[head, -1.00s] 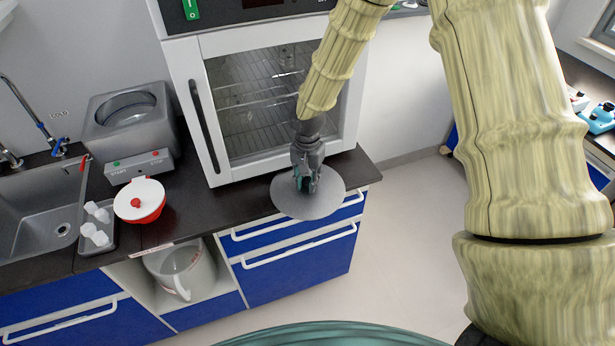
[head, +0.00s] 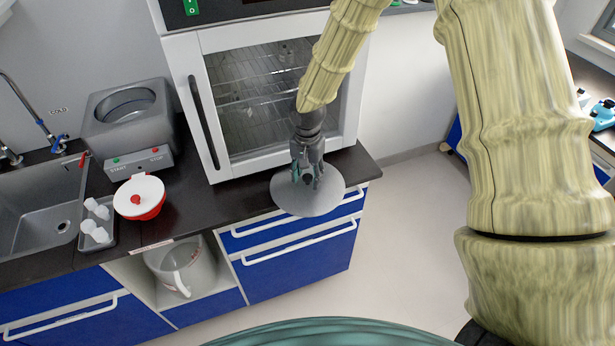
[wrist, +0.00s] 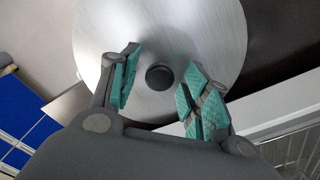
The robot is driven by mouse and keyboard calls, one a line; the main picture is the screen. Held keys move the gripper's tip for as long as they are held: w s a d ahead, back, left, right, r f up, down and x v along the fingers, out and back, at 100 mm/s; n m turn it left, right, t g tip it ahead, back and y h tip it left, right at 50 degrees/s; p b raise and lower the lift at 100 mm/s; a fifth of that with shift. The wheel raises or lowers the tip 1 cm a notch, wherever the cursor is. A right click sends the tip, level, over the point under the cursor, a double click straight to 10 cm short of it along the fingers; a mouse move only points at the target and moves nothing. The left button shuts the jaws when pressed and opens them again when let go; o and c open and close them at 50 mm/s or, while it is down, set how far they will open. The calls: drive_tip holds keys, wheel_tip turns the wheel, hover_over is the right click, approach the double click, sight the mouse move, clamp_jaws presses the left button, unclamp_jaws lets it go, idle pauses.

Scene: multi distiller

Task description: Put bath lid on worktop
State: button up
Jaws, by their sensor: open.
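The bath lid (head: 318,204) is a round grey metal disc with a dark knob at its middle. It lies at the right part of the dark worktop (head: 240,198), its front edge reaching out past the worktop's front edge over the drawers. My gripper (head: 306,182) is right above the lid. In the wrist view my gripper (wrist: 158,88) is open, its teal-padded fingers on either side of the black knob (wrist: 159,77) and apart from it. The brushed lid (wrist: 205,30) fills the upper middle there. Whether the lid rests flat is hard to tell.
The grey bath (head: 128,115) stands uncovered at the left back. A red container with a white lid (head: 139,196) and a tray of white pieces (head: 98,238) stand in front of it. A white-framed oven (head: 270,100) stands behind the lid. Bare worktop lies between container and lid.

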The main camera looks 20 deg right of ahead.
sight(307, 177)
wheel_tip(307, 177, up, 11)
drive_tip(key=b, duration=0.2)
idle(0.4)
